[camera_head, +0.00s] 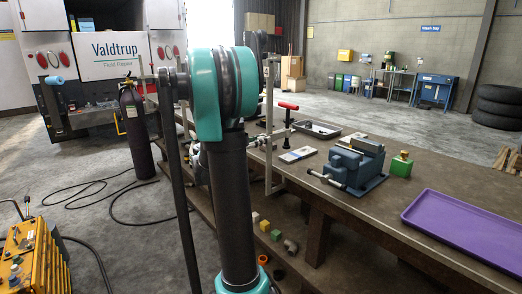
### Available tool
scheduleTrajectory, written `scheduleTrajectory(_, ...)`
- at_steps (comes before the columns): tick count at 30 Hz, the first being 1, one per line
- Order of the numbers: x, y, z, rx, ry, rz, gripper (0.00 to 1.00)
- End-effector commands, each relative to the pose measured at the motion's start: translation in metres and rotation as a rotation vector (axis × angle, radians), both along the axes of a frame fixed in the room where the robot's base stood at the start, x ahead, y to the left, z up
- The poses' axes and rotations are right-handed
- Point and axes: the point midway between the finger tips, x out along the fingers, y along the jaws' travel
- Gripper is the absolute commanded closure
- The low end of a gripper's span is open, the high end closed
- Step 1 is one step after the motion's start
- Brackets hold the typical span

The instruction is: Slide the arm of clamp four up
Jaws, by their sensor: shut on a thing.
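A bar clamp with a red T-handle (288,106) stands at the near edge of the workbench. Its upright grey bar (268,120) rises right of my teal arm joint, and its sliding arm (263,141) crosses low on the bar. No number is readable, so I cannot tell which is clamp four. My arm fills the middle of the view and hides part of the bench. I cannot make out my gripper's fingers.
The workbench (400,178) carries a blue vise (355,163), a green block (401,166), a purple tray (470,228) and a grey tray (318,129). A black cylinder (134,130) stands left. A yellow machine (35,260) stands at lower left. Cables cross the floor.

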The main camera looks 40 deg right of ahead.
Motion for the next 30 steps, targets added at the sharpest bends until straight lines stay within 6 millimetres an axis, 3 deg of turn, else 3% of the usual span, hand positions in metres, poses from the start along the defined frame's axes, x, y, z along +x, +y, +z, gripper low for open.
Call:
scheduleTrajectory(3,0.001,0.000,0.027,-0.007,0.002,0.002,1.00)
scheduleTrajectory(10,0.001,0.000,0.065,-0.008,0.002,0.003,1.00)
scheduleTrajectory(15,0.001,0.000,0.075,-0.008,0.002,0.003,1.00)
scheduleTrajectory(23,0.001,0.000,0.075,-0.008,0.002,0.003,1.00)
scheduleTrajectory(24,0.001,0.000,0.075,-0.008,0.002,0.003,0.77)
scheduleTrajectory(28,0.001,0.000,0.074,-0.006,0.002,0.002,0.61)
scheduleTrajectory(30,0.001,0.000,0.074,-0.006,0.002,0.002,0.60)
